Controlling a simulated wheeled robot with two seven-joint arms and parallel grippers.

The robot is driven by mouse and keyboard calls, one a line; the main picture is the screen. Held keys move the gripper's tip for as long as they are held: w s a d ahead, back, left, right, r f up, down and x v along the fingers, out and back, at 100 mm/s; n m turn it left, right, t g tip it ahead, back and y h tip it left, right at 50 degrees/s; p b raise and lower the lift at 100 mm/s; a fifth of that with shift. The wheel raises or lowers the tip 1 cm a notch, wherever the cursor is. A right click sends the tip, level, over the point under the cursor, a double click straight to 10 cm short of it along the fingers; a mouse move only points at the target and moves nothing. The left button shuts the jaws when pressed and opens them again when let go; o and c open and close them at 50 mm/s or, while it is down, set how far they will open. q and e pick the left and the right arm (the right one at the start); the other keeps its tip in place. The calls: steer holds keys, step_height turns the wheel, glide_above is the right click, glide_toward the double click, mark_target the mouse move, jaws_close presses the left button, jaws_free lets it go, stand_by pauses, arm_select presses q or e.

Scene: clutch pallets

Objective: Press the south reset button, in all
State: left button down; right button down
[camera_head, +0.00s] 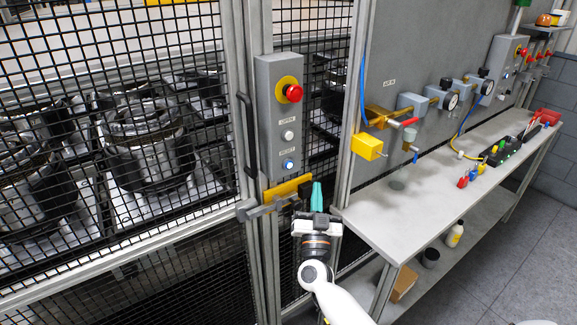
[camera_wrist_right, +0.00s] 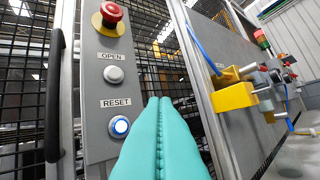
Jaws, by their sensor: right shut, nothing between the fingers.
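A grey control box (camera_head: 268,120) on the cage post carries a lit blue-white reset button (camera_head: 288,164), labelled RESET in the right wrist view (camera_wrist_right: 120,127). Above it are a white OPEN button (camera_head: 288,136) and a red emergency stop (camera_head: 293,93) on a yellow ring. My right gripper (camera_head: 317,187) has teal fingers, closed together and empty, pointing up just right of the box and a little below the reset button. In the right wrist view the fingers (camera_wrist_right: 162,102) are right of the button and do not cover it. I cannot tell the depth gap. My left gripper is not in view.
A yellow latch bar (camera_head: 287,190) sits directly under the box, near my right gripper. Mesh fence (camera_head: 100,160) fills the left. A workbench (camera_head: 425,180) stands at right, with valves and gauges above. Another panel (camera_head: 503,70) hangs farther right.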

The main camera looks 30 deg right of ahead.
steer(key=b, duration=0.4)
glide_toward(292, 162)
steer(key=shift+s+d+r+x, duration=0.1)
steer(key=shift+s+x, duration=0.05)
steer(key=shift+x, duration=0.75)
steer(key=shift+s+d+r+x, duration=0.1)
steer(key=shift+d+x, duration=0.05)
steer(key=shift+x, duration=0.75)
steer(key=shift+s+d+r+x, duration=0.1)
steer(key=shift+s+x, duration=0.05)
steer(key=shift+x, duration=0.75)
steer(key=shift+w, duration=0.1)
steer(key=shift+w, duration=0.35)
steer(key=shift+w+b, duration=0.3)
steer(key=shift+w, duration=0.1)
steer(key=shift+s+r, duration=0.1)
stand_by(0.3)
steer(key=shift+s+p, duration=0.7)
steer(key=shift+s, duration=0.05)
